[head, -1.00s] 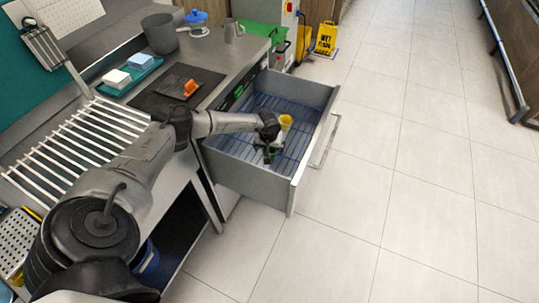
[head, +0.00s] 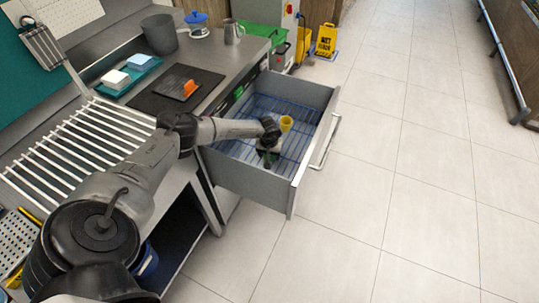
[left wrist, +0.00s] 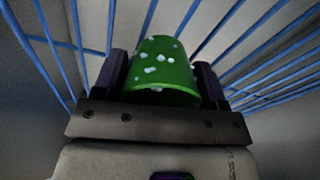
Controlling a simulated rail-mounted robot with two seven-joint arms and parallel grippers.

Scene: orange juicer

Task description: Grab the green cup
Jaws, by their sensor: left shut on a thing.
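The green cup (left wrist: 165,68) with pale spots sits between the two dark fingers of my left gripper (left wrist: 160,82) in the left wrist view. The fingers are shut on its sides, and the blue wire rack shows behind it. In the head view my left gripper (head: 266,160) reaches down into the open drawer (head: 243,178); the cup is mostly hidden there by the gripper. I cannot tell whether the cup touches the rack. My right gripper is not in view.
A yellow cup (head: 286,123) stands in the drawer close beyond my left gripper. The drawer's walls and front surround the gripper. The counter holds a black board (head: 176,91) with an orange item, a grey pot (head: 159,34) and a metal pitcher (head: 233,32). Open floor lies right.

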